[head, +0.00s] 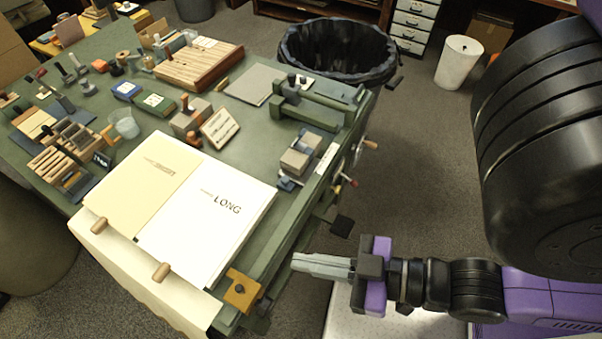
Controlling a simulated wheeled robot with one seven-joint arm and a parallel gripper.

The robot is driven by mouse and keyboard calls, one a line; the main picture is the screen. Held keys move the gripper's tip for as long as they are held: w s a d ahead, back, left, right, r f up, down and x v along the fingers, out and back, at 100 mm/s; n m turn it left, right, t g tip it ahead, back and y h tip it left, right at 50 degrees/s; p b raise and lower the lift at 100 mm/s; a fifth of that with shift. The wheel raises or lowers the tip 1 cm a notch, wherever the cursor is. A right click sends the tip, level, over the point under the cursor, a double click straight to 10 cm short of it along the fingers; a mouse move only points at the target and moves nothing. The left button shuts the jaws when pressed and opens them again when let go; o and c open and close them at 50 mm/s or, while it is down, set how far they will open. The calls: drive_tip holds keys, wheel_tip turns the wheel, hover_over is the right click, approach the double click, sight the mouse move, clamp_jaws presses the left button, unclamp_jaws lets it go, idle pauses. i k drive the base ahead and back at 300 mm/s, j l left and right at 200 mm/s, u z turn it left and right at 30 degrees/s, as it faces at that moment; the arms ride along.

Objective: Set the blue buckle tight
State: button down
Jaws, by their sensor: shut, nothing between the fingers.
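My gripper (296,263) is at the lower middle, out over the floor to the right of the green bench. Its pale fingers are shut with nothing between them, pointing left. A small blue part (287,183) shows by a grey block at the bench's right edge. I cannot tell whether it is the blue buckle or how tight it sits. The gripper is well apart from it, nearer the camera.
The green bench (262,172) holds a large sheet (205,222) marked "LONG", wooden blocks and several small tools. A lined black bin (338,50) stands beyond it. A white bin (459,62) stands on open carpet at right. Knobs stick out from the bench's right side.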

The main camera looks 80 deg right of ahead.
sight(304, 130)
drive_tip(key=z, duration=1.1)
drive_tip(key=k, duration=0.6)
drive_tip(key=l+u, duration=0.05)
drive_tip(key=l, duration=0.05)
